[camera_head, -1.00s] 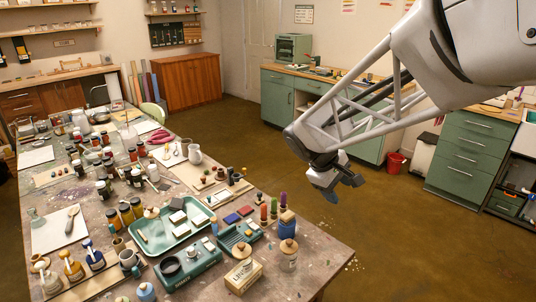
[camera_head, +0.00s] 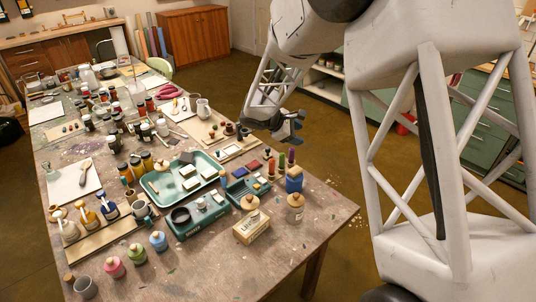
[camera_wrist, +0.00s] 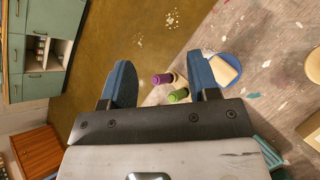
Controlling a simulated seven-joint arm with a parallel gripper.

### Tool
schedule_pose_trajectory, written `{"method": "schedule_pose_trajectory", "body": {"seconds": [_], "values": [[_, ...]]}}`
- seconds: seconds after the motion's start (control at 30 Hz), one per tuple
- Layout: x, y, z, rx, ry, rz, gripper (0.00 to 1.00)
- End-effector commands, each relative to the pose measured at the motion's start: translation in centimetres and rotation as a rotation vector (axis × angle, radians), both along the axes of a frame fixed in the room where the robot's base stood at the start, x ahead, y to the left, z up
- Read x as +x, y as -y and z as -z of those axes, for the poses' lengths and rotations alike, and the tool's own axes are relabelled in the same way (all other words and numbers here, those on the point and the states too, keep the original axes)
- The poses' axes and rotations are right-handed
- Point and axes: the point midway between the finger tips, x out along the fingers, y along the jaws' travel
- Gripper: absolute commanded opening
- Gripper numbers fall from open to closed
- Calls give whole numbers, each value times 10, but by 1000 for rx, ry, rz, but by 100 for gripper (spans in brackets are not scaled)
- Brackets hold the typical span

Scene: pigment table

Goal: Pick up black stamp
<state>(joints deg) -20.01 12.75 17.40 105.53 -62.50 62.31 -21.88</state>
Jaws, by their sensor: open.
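My gripper (camera_head: 292,126) is open and empty, held in the air beyond the table's right edge. In the wrist view its two blue fingers (camera_wrist: 160,82) are apart, with a purple-topped piece (camera_wrist: 163,78) and a green-topped piece (camera_wrist: 179,95) on the table beyond them. I cannot tell for sure which thing is the black stamp. A dark block (camera_head: 187,158) lies at the back of the green tray (camera_head: 150,188). Small dark-topped pieces (camera_head: 228,129) stand on a board behind it. Orange, green and purple upright pieces (camera_head: 281,161) stand near the table's right edge.
A teal holder (camera_head: 199,217) and several bottles crowd the table (camera_head: 200,275). The front right corner is clear.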

Motion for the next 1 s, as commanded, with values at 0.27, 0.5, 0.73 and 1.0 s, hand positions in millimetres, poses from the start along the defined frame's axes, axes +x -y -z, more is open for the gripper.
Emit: {"method": "schedule_pose_trajectory", "body": {"seconds": [0.27, 0.5, 0.73, 1.0], "values": [[48, -48, 53, -136, -55, -164, 55], [83, -91, 101, -253, -96, -301, 55], [106, -129, 145, -350, -126, -415, 55], [117, -150, 168, -403, -140, -477, 55]]}}
